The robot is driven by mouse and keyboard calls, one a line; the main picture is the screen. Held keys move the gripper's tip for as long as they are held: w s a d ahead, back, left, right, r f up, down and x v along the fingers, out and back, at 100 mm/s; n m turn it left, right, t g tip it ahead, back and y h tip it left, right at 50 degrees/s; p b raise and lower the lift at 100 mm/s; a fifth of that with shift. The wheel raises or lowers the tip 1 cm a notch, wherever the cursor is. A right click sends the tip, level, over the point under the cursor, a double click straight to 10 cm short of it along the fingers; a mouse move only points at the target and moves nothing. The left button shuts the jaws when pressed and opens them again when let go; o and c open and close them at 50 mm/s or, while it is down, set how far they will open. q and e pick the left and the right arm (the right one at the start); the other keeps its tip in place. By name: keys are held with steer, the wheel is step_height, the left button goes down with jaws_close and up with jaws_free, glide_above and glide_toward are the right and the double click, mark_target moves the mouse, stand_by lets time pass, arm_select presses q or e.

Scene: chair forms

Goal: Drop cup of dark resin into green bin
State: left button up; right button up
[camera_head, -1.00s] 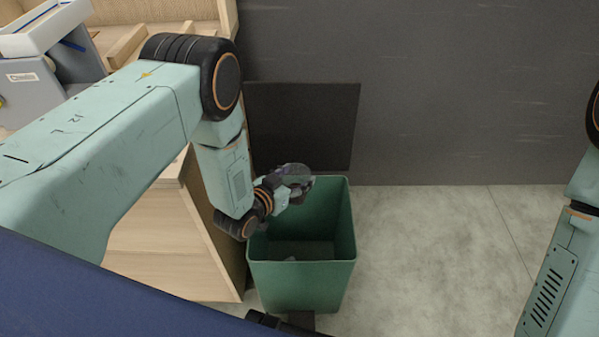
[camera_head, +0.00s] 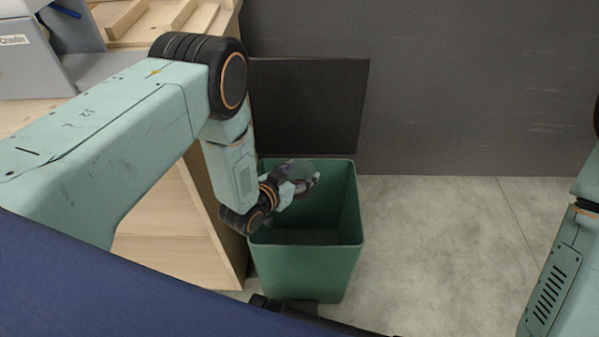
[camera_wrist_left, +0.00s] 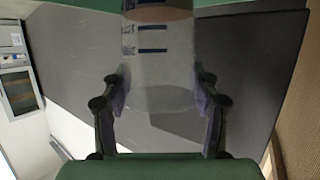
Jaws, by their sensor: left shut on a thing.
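The green bin (camera_head: 306,275) stands open on the floor in the head view. My left gripper (camera_head: 308,184) is over the bin's opening, near its back rim. It is shut on a clear cup (camera_head: 302,168), which is small and partly hidden there. In the left wrist view the see-through cup (camera_wrist_left: 160,65) has blue marks on its wall and sits between the two fingers of my gripper (camera_wrist_left: 161,105). A brown patch shows at the cup's far end. My right gripper is out of view; only part of that arm shows at the right edge.
A dark flat panel (camera_head: 308,105) stands behind the bin, against the grey wall (camera_head: 470,90). A wooden cabinet (camera_head: 175,240) stands close on the bin's left. Grey floor (camera_head: 440,260) to the right of the bin is clear.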

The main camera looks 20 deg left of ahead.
arm_select(q)
steer(key=o, duration=0.6)
steer(key=shift+s+r, duration=0.1)
steer(key=shift+r, duration=0.05)
steer(key=shift+c, duration=0.2)
steer(key=o, duration=0.4)
steer(key=shift+v, duration=3.65)
steer(key=x, duration=0.7)
steer(key=shift+w+d, duration=0.15)
steer(key=shift+w, duration=0.2)
step_height(320, 180, up, 3)
steer(key=shift+s+f+p, duration=0.15)
steer(key=shift+f+p, duration=0.05)
steer(key=shift+p, duration=1.05)
steer(key=shift+r+p, duration=0.85)
steer(key=shift+r, duration=0.15)
